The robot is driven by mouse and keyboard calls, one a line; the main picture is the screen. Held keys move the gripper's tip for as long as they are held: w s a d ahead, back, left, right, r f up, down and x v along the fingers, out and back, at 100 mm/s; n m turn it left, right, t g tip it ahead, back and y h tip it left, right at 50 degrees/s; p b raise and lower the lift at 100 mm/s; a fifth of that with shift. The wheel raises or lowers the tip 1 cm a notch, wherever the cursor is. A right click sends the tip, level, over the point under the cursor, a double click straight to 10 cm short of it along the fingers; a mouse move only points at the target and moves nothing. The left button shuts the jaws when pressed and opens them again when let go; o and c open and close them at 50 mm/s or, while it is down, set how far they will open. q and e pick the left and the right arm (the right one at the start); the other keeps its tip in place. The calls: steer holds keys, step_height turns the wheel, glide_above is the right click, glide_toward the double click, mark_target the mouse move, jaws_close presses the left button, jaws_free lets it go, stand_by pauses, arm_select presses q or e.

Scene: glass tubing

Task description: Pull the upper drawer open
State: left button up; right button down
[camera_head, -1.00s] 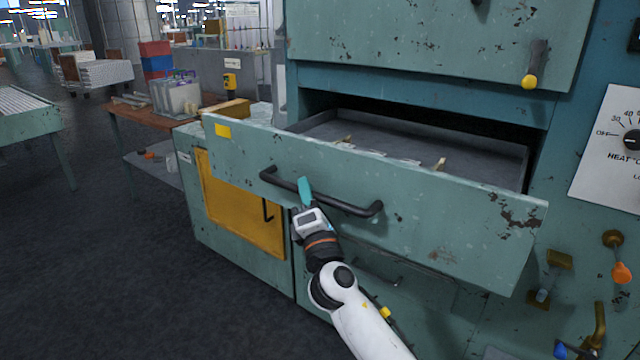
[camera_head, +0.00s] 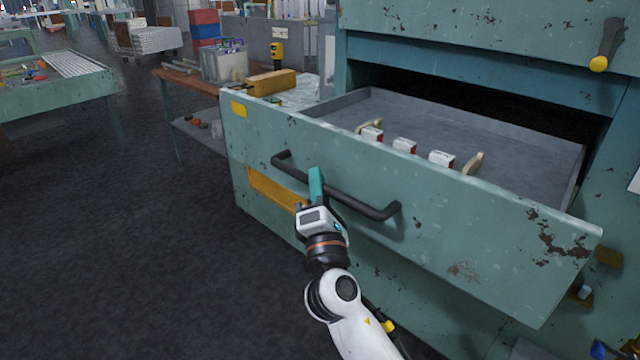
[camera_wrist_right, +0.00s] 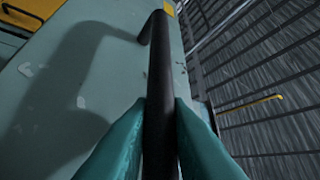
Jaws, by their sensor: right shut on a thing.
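The upper drawer (camera_head: 450,225) is a chipped green metal drawer, standing well out of the cabinet with its grey inside showing. Its black bar handle (camera_head: 360,205) runs across the front. My right gripper (camera_head: 317,185) is at the handle's middle-left part. In the right wrist view its two teal fingers (camera_wrist_right: 160,125) are shut on the black handle (camera_wrist_right: 160,75), one on each side. My left gripper is not in view.
Several small white and red items (camera_head: 404,145) and tan pieces lie in the drawer. A yellow panel (camera_head: 275,187) shows below it. A workbench (camera_head: 180,77) with a bin stands at the back left. The dark floor (camera_head: 130,250) at left is clear.

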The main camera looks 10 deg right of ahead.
steer(key=c, duration=1.4)
jaws_free()
steer(key=shift+o, duration=0.2)
steer(key=shift+f, duration=0.1)
steer(key=b+v, duration=0.3)
steer(key=v, duration=0.9)
